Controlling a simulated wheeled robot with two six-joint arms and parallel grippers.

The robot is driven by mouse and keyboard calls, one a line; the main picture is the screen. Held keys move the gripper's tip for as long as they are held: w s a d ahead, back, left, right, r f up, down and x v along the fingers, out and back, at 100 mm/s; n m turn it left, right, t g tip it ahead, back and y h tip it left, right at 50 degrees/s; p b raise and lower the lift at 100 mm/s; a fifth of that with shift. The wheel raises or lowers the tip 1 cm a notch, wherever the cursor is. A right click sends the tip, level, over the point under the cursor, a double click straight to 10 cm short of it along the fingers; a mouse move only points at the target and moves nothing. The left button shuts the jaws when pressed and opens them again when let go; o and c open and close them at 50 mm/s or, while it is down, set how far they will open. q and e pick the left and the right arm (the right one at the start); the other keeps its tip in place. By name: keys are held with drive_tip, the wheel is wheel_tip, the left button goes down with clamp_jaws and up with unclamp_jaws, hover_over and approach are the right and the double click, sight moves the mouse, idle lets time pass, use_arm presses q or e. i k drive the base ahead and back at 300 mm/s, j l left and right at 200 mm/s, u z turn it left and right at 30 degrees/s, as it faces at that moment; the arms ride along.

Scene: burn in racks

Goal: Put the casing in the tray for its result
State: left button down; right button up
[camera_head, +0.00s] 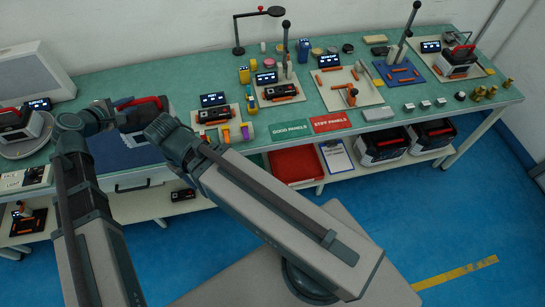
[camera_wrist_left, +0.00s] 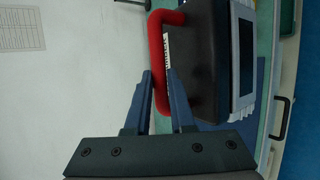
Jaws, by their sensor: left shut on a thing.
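The casing is dark with a red handle (camera_head: 148,101), partly hidden behind my arm in the head view. In the left wrist view the casing (camera_wrist_left: 205,65) shows its dark body, a pale panel with a dark screen, and the red bar of its handle (camera_wrist_left: 157,60). My left gripper (camera_wrist_left: 160,80) is shut on this handle, its fingers on either side of the bar. In the head view my left gripper (camera_head: 125,117) is over the dark blue mat (camera_head: 112,152) on the left of the bench. A red tray (camera_head: 297,165) lies below the bench's front edge.
Another casing (camera_head: 32,125) stands on a round plate at far left, beside a grey box (camera_head: 30,75). Fixtures, small displays and loose parts fill the bench's middle and right. Two more casings (camera_head: 380,146) (camera_head: 432,137) stand on the low shelf. The blue floor is clear at right.

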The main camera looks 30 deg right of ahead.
sight(295, 166)
drive_tip(key=k+l, duration=0.15)
drive_tip(key=l, duration=0.25)
drive_tip(key=k+l, duration=0.15)
drive_tip(key=l, duration=0.25)
drive_tip(key=k+l, duration=0.2)
drive_tip(key=l, duration=0.2)
drive_tip(key=k+l, duration=0.15)
drive_tip(key=l, duration=0.25)
drive_tip(key=k+l, duration=0.15)
drive_tip(key=l, duration=0.25)
drive_tip(key=k+l, duration=0.15)
drive_tip(key=l, duration=0.25)
drive_tip(key=k+l+z, duration=0.1)
drive_tip(key=l, duration=0.3)
drive_tip(key=k, duration=0.05)
